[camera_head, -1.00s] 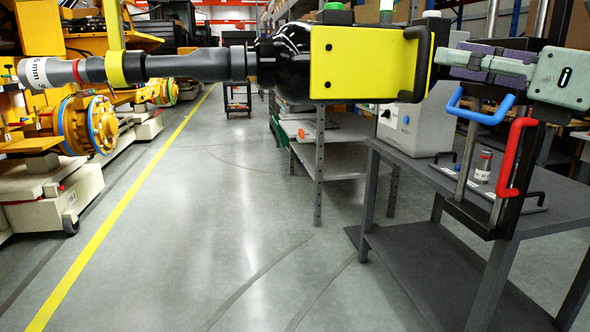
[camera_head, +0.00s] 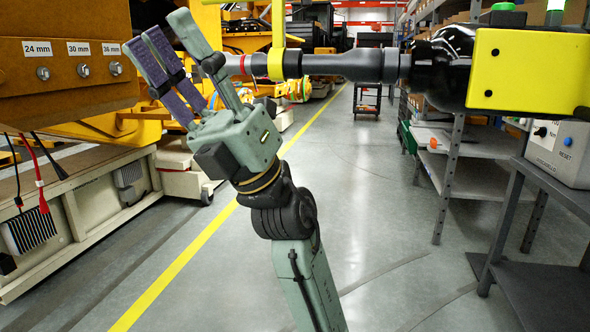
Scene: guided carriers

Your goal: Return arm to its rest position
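My gripper (camera_head: 166,30) is at the upper left of the head view, on the end of my grey-green arm (camera_head: 305,285), which rises from the bottom edge. The wrist is bent, and the fingers point up and to the left. Two fingers with purple pads lie side by side. A plain grey-green finger stands opposite them, with a gap between. I see nothing held in the gap. The plain finger overlaps the socket end of a long dark power tool (camera_head: 340,65) in the picture; I cannot tell whether they touch.
The power tool lies level across the top right, with a yellow collar (camera_head: 278,65). An orange carrier panel (camera_head: 70,85) with labelled bolts stands at left. A grey table (camera_head: 555,290) and a control box (camera_head: 565,150) are at right. The floor aisle (camera_head: 400,220) between is clear.

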